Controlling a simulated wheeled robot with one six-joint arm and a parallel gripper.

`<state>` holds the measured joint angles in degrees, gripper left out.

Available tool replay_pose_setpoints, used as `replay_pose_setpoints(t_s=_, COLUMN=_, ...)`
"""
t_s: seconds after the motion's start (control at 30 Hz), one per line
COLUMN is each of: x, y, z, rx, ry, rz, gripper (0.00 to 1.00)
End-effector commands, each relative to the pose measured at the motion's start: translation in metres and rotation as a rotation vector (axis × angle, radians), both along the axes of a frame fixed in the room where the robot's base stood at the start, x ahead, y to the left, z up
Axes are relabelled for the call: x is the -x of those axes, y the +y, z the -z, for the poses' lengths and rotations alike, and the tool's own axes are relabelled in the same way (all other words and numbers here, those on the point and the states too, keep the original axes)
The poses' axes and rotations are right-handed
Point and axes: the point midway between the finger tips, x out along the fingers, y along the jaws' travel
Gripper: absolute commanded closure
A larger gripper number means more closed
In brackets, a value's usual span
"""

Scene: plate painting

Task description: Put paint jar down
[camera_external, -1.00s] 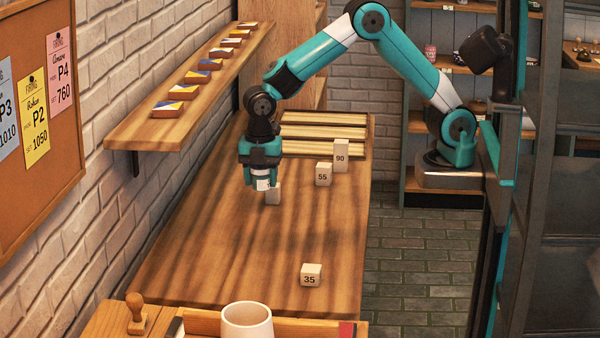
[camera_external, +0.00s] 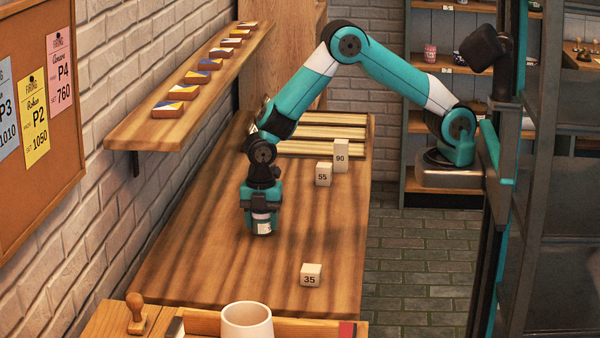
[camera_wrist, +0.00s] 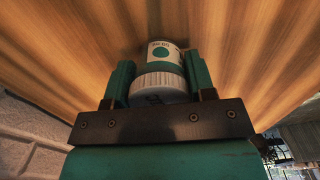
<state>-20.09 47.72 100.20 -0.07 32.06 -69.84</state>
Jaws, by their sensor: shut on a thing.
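The paint jar (camera_external: 262,225) is white with a dark band in the external view. In the wrist view the jar (camera_wrist: 163,52) has a ribbed white lid and a label with a green dot and green band. My gripper (camera_external: 261,208) points down and is shut on the jar, with one finger on each side in the wrist view (camera_wrist: 160,70). The jar is upright, low over the wooden table (camera_external: 215,265) or on it; I cannot tell whether its base touches.
White blocks marked 55 (camera_external: 323,174), 90 (camera_external: 341,156) and 35 (camera_external: 311,275) stand on the table to the right. A slatted rack (camera_external: 320,133) lies at the back. A wall shelf (camera_external: 150,130) juts out at left. A white pot (camera_external: 247,322) stands in front. The table's middle is clear.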

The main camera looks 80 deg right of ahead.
Motion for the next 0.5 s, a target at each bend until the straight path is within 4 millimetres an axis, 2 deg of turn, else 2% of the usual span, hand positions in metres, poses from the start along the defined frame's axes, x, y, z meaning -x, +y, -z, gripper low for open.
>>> replay_pose_setpoints(t_s=0.07, x=0.0, y=0.0, z=0.0032, rx=0.0, ry=0.0, rz=0.0, gripper=0.75)
replay_pose_setpoints(t_s=0.1, x=0.0, y=0.0, z=0.003, rx=0.0, ry=0.0, rz=0.0, gripper=0.45)
replay_pose_setpoints(t_s=0.2, x=0.0001, y=0.0, z=0.0025, rx=0.0, ry=0.001, rz=0.0, gripper=0.24)
replay_pose_setpoints(t_s=0.5, x=-0.0001, y=0.0, z=-0.0005, rx=0.0, ry=0.0, rz=0.0, gripper=0.24)
